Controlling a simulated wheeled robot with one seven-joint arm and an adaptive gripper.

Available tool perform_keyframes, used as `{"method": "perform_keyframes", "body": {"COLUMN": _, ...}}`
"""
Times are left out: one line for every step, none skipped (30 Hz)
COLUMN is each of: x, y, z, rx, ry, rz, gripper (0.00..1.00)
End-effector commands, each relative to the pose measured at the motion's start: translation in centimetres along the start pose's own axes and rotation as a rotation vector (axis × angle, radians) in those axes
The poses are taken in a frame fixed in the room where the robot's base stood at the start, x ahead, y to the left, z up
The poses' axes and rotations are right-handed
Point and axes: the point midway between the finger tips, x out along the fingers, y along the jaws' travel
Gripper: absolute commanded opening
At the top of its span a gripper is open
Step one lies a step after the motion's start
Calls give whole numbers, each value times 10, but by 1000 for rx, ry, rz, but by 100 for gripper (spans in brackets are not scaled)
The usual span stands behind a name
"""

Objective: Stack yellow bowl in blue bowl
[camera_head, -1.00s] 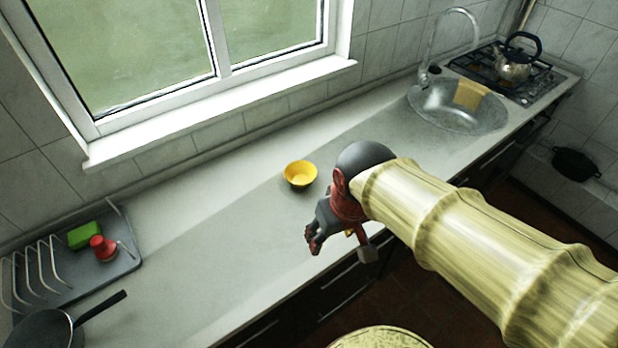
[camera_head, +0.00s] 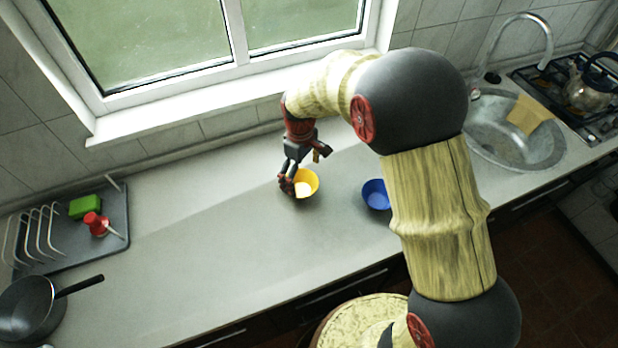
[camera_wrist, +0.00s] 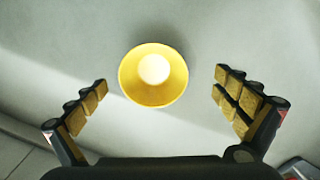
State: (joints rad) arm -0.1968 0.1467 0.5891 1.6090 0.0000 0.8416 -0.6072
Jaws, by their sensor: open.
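The yellow bowl (camera_head: 306,183) stands upright on the counter below the window, and it also shows in the wrist view (camera_wrist: 153,75). My gripper (camera_head: 288,184) is at the bowl's left side in the head view and hides part of its rim. In the wrist view my gripper (camera_wrist: 161,96) is open, with padded fingers spread wide to the left and right; the bowl lies between and slightly beyond them, with gaps on both sides. The blue bowl (camera_head: 376,194) stands on the counter to the right of the yellow bowl, partly beside my arm. It is empty as far as I see.
A drying rack (camera_head: 75,262) with a green sponge (camera_head: 84,206) and a red-topped item (camera_head: 95,222) is at the left, near a dark pan (camera_head: 30,308). A sink (camera_head: 505,135) and kettle (camera_head: 590,88) are at the right. The counter (camera_head: 200,260) between is mostly clear.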

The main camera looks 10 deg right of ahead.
Motion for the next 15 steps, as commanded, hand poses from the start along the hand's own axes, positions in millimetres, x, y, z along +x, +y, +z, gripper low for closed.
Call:
{"method": "perform_keyframes", "body": {"x": -6, "y": 5, "z": -7, "rx": -32, "ry": 16, "rz": 11, "gripper": 100}}
{"method": "perform_keyframes", "body": {"x": -8, "y": 7, "z": -10, "rx": -51, "ry": 22, "rz": 16, "gripper": 100}}
{"method": "perform_keyframes", "body": {"x": -11, "y": 10, "z": -14, "rx": -75, "ry": 29, "rz": 22, "gripper": 100}}
{"method": "perform_keyframes", "body": {"x": -12, "y": 11, "z": -15, "rx": -90, "ry": 32, "rz": 25, "gripper": 100}}
{"method": "perform_keyframes", "body": {"x": -12, "y": 11, "z": -16, "rx": -106, "ry": 33, "rz": 26, "gripper": 100}}
{"method": "perform_keyframes", "body": {"x": -12, "y": 11, "z": -16, "rx": -124, "ry": 34, "rz": 26, "gripper": 100}}
{"method": "perform_keyframes", "body": {"x": -12, "y": 11, "z": -16, "rx": -136, "ry": 34, "rz": 27, "gripper": 100}}
{"method": "perform_keyframes", "body": {"x": -12, "y": 11, "z": -16, "rx": -147, "ry": 34, "rz": 27, "gripper": 100}}
{"method": "perform_keyframes", "body": {"x": -12, "y": 11, "z": -16, "rx": -161, "ry": 34, "rz": 28, "gripper": 100}}
{"method": "perform_keyframes", "body": {"x": -12, "y": 11, "z": -16, "rx": -168, "ry": 35, "rz": 29, "gripper": 100}}
{"method": "perform_keyframes", "body": {"x": -12, "y": 11, "z": -16, "rx": -175, "ry": 34, "rz": 29, "gripper": 100}}
{"method": "perform_keyframes", "body": {"x": -11, "y": 11, "z": -16, "rx": -183, "ry": 34, "rz": 29, "gripper": 100}}
{"method": "perform_keyframes", "body": {"x": -9, "y": 11, "z": -16, "rx": -188, "ry": 34, "rz": 28, "gripper": 100}}
{"method": "perform_keyframes", "body": {"x": -7, "y": 11, "z": -16, "rx": -191, "ry": 33, "rz": 28, "gripper": 100}}
{"method": "perform_keyframes", "body": {"x": -3, "y": 11, "z": -16, "rx": -193, "ry": 33, "rz": 28, "gripper": 100}}
